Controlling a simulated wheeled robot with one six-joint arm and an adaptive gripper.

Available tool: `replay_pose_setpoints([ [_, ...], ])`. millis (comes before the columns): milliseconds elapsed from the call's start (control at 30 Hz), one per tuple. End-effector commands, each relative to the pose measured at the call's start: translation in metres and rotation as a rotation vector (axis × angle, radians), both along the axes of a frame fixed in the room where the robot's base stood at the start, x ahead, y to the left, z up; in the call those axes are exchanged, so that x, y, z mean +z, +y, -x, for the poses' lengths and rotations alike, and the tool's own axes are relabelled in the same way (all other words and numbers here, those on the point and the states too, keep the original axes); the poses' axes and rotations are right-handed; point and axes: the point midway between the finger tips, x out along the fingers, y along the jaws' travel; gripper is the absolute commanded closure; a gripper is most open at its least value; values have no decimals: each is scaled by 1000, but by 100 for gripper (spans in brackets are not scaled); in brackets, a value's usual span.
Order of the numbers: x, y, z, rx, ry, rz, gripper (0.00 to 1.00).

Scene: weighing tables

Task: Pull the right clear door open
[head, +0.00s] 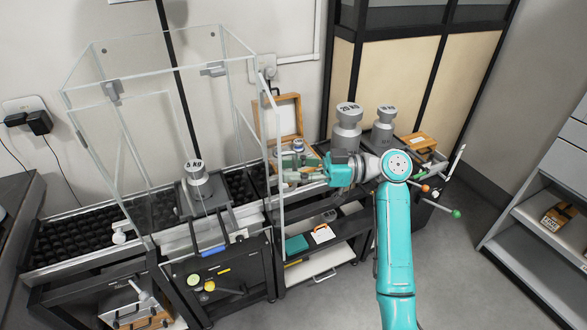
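The clear weighing enclosure (160,42) stands on the table at the left, with thin transparent walls. Its right clear door (240,118) is the pane on the enclosure's right side. A grey fitting (213,69) sits near the top on this side and another at the top left. My teal arm reaches in from the lower right. My gripper (290,174) points left, just right of the right pane's lower part. The fingers are small and blend with the things behind. I cannot tell whether they are open or touch the pane.
A 5 kg weight (196,178) stands on the scale inside the enclosure. Large steel weights (347,126) and an open wooden case (281,122) stand behind my wrist. Coloured levers (440,206) are to its right. Grey floor is clear at the lower right, before the shelves.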

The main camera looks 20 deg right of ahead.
Motion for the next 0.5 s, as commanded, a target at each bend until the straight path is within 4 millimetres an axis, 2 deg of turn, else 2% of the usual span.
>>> replay_pose_setpoints([
  [267, 1, -2, 0, -1, -2, 0, 63],
  [367, 1, -9, 3, -3, -3, -1, 63],
  [500, 1, -30, 12, -5, -1, -1, 63],
])
